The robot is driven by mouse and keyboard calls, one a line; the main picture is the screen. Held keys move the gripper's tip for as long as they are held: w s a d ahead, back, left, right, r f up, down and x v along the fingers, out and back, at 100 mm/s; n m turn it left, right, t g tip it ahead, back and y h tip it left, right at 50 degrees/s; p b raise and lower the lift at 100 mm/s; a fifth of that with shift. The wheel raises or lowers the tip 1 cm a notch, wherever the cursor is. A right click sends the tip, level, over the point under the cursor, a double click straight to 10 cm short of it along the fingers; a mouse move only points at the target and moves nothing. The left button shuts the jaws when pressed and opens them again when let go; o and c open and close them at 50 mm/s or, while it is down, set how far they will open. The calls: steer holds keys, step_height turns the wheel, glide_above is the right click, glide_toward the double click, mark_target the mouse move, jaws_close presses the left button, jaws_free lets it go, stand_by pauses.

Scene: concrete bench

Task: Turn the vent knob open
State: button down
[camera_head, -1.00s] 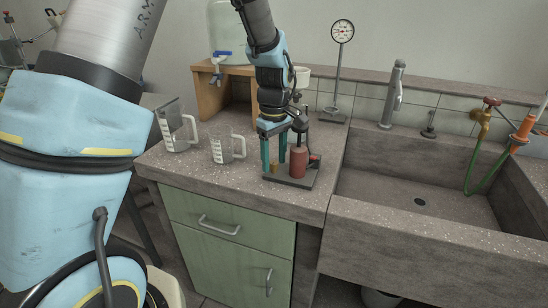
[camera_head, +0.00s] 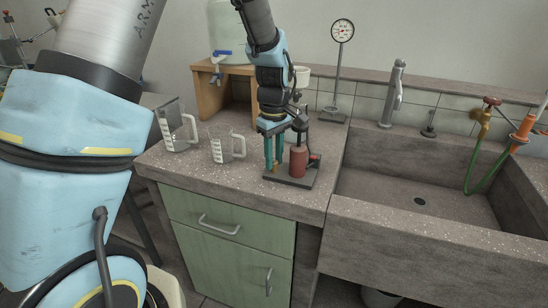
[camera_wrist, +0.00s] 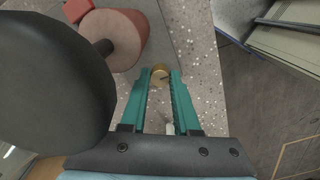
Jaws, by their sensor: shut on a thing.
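The vent knob, a small round brass knob with a dark line on its face (camera_wrist: 160,75), sits between the teal fingertips of my gripper (camera_wrist: 161,84) in the wrist view. The fingers touch it from both sides and are shut on it. In the head view my gripper (camera_head: 274,166) points down over the left part of a dark base plate (camera_head: 300,183). A red cylinder (camera_head: 298,163) stands upright on this plate, just right of the fingers. It also shows in the wrist view (camera_wrist: 118,36), partly behind a large dark round shape. The knob's lower part is hidden.
Two clear measuring jugs (camera_head: 222,148) (camera_head: 176,132) stand left of the plate. A wooden stand (camera_head: 211,94) with a clear container is behind. A dial gauge (camera_head: 342,32) stands at the back. The sink (camera_head: 420,178) lies right; the counter's front edge is close.

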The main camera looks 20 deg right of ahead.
steer(key=n+p, duration=0.2)
steer(key=n, duration=0.2)
steer(key=shift+r+n+p, duration=0.15)
steer(key=shift+n+p, duration=0.15)
steer(key=shift+p, duration=0.05)
steer(key=n+p, duration=0.2)
steer(key=n, duration=0.1)
steer(key=shift+n+p, duration=0.4)
steer(key=n+p, duration=0.3)
steer(key=n, duration=0.1)
steer(key=shift+p, duration=0.35)
steer(key=shift+n+p, duration=1.05)
steer(key=shift+n, duration=0.35)
steer(key=shift+w, duration=0.1)
steer(key=c, duration=0.6)
jaws_free()
steer(key=shift+c, duration=0.2)
